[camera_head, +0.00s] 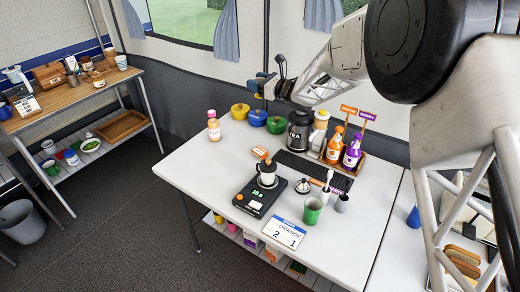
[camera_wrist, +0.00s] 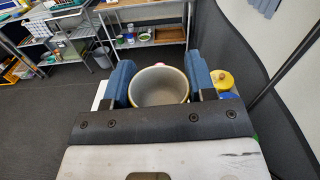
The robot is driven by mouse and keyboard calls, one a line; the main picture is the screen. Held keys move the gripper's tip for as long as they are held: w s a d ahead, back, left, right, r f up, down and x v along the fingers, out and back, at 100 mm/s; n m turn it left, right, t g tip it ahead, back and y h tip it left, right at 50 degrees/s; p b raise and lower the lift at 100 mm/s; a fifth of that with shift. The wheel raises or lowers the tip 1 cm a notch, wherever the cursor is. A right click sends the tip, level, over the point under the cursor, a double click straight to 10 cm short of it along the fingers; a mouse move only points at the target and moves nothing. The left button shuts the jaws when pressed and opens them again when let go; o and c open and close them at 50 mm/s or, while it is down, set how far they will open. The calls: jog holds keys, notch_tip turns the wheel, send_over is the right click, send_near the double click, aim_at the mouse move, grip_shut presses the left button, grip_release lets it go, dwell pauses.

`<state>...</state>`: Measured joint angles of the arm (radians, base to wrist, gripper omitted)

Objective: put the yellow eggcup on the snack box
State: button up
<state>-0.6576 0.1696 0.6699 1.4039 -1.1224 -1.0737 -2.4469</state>
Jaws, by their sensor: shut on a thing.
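My gripper (camera_head: 264,84) is raised above the back of the white table, near the lidded pots. In the wrist view its two blue fingers (camera_wrist: 160,85) are shut on a round, open-topped cup with a pale inside and a yellowish rim, which looks like the yellow eggcup (camera_wrist: 158,88). Its lower part is hidden by my gripper, and in the head view it can hardly be made out.
Yellow (camera_head: 240,111), blue (camera_head: 257,118) and green (camera_head: 277,125) pots stand below my gripper. A dark jar (camera_head: 299,130) and a rack of bottles (camera_head: 345,148) are to the right. A scale (camera_head: 260,197) with a pot and a green cup (camera_head: 312,211) stand nearer.

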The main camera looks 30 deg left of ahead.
send_over(258, 150)
notch_tip(258, 150, down, 16)
jog(key=shift+a, duration=0.15)
jog(key=shift+w+f, duration=0.1)
jog(key=shift+f, duration=3.05)
jog(key=shift+f, duration=1.85)
jog(key=shift+f, duration=0.1)
jog(key=o, duration=0.9)
jog(key=shift+o, duration=0.2)
